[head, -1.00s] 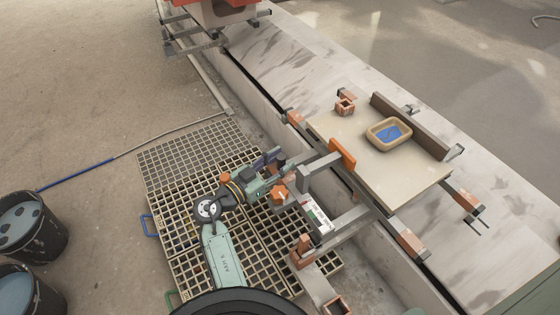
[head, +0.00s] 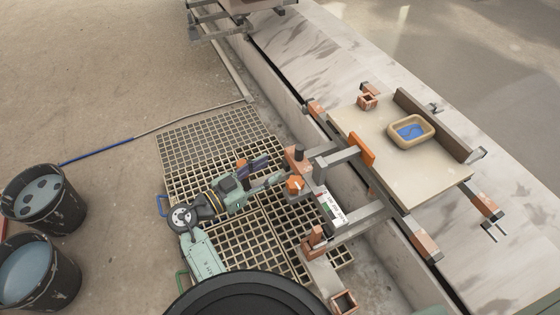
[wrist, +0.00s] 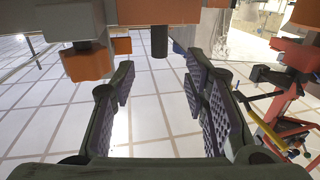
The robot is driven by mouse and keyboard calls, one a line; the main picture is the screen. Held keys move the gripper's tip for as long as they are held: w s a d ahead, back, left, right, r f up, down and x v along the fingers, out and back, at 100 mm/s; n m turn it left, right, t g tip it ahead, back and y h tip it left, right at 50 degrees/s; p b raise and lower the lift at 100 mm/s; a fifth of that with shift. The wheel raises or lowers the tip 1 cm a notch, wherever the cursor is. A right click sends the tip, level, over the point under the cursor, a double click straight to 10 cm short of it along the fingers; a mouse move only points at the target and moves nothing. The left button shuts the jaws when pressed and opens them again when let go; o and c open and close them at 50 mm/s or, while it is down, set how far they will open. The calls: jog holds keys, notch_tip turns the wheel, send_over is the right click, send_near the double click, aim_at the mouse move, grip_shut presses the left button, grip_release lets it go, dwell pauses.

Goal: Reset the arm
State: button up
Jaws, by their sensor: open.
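My arm is folded low over the floor grating, and its end is my gripper (head: 256,165), just left of the cart frame's orange-tipped near end. In the wrist view my gripper (wrist: 158,100) is open, with its ribbed pads wide apart and nothing between them. Orange and grey frame parts (wrist: 88,62) hang across the top of that view, close beyond the fingers. In the head view the board (head: 385,165) lies on the cart frame to the right, and a tan tray with a blue inside (head: 431,130) stands on it, well away from my gripper.
Two dark buckets of glaze, one upper (head: 42,205) and one lower (head: 35,280), stand at the left. A label plate (head: 331,208) sits on the cart frame. Open floor lies at upper left.

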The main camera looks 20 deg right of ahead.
jog(key=shift+s+a, duration=0.2)
jog(key=shift+a, duration=0.35)
